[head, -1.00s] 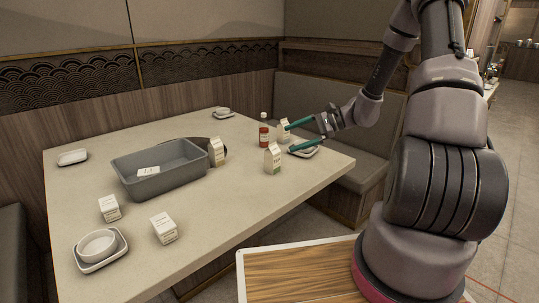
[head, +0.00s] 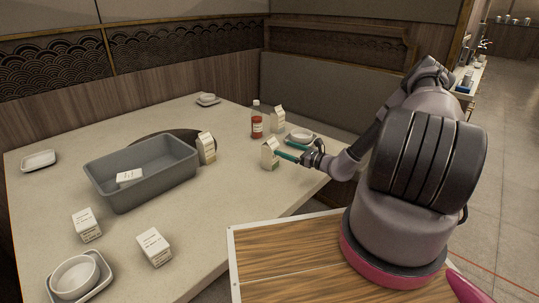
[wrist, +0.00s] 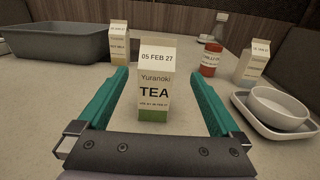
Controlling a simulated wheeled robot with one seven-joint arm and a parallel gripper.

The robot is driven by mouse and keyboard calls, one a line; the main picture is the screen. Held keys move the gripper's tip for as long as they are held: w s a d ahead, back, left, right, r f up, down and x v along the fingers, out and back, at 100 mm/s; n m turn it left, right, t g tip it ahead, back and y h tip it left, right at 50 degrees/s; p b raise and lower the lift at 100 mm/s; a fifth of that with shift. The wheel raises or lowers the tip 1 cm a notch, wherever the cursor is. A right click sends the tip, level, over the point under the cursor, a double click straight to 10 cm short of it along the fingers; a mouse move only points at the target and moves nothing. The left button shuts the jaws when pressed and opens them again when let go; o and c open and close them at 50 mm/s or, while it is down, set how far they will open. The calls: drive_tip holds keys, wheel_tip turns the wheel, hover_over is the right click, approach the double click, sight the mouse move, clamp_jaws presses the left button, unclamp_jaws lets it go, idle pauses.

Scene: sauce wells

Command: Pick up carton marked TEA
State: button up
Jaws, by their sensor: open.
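The carton marked TEA (wrist: 154,82) stands upright on the table, white with a tan gable top and a green base band. In the wrist view it is centred between the tips of my gripper (wrist: 158,90), whose two green fingers are open on either side of it, with gaps visible. The carton's label faces the wrist camera and reads "Yuranoki TEA" with "05 FEB 27" above. In the head view the TEA carton (head: 270,154) is at the table's right side, with my gripper (head: 282,150) low beside it.
A red-labelled bottle (head: 256,122) and another carton (head: 278,119) stand behind. A bowl on a dish (wrist: 280,108) is close to the right finger. A grey bin (head: 145,175) with a carton inside and another carton (head: 206,148) are to the left. Front-left holds two more cartons.

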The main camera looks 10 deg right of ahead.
sight(275, 146)
drive_tip(key=x, duration=0.8)
drive_tip(key=shift+s+a+f, duration=0.1)
drive_tip(key=shift+s+a, duration=0.05)
drive_tip(key=shift+a, duration=0.1)
clamp_jaws()
